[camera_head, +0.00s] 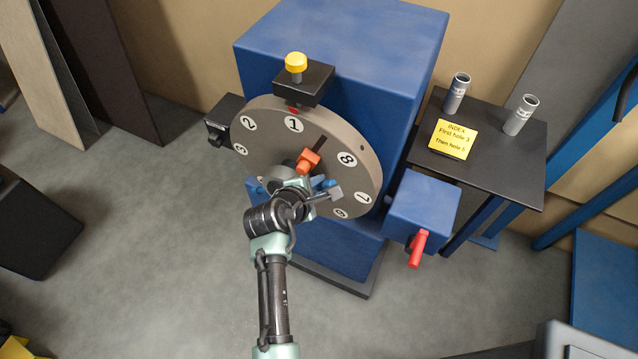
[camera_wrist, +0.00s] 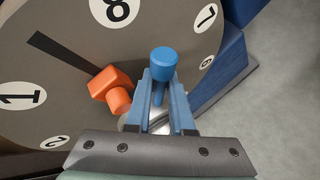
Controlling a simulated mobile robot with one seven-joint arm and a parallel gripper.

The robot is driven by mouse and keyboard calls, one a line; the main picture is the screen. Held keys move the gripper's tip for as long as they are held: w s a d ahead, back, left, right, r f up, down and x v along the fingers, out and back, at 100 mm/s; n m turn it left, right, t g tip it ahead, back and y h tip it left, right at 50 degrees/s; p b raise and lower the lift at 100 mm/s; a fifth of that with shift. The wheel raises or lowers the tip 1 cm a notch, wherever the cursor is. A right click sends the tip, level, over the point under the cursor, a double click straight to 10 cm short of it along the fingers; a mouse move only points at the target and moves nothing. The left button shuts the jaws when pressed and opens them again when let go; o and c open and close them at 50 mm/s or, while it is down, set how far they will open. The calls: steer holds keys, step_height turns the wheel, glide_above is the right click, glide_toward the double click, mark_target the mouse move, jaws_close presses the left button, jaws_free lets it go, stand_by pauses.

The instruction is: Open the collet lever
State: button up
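A blue-knobbed lever (camera_wrist: 164,62), which I take for the collet lever, stands in front of the grey numbered disc (camera_wrist: 60,75). In the wrist view the two fingers of my gripper (camera_wrist: 163,88) lie on either side of the lever's stem, just below its knob. I cannot tell whether they touch it. In the head view my gripper (camera_head: 318,184) is at the lower middle of the disc (camera_head: 335,135), and my wrist hides the lever's base. An orange block handle (camera_wrist: 110,88) sits left of my fingers; it also shows in the head view (camera_head: 308,161).
The disc is on a big blue housing (camera_head: 340,50) with a yellow knob (camera_head: 296,62) on top. A blue box with a red lever (camera_head: 418,248) stands to the right. A dark table (camera_head: 490,170) holds two grey cylinders and a yellow note.

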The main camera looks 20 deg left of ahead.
steer(key=o, duration=0.3)
steer(key=shift+o, duration=0.2)
steer(key=v, duration=1.3)
steer(key=shift+w+r, duration=0.1)
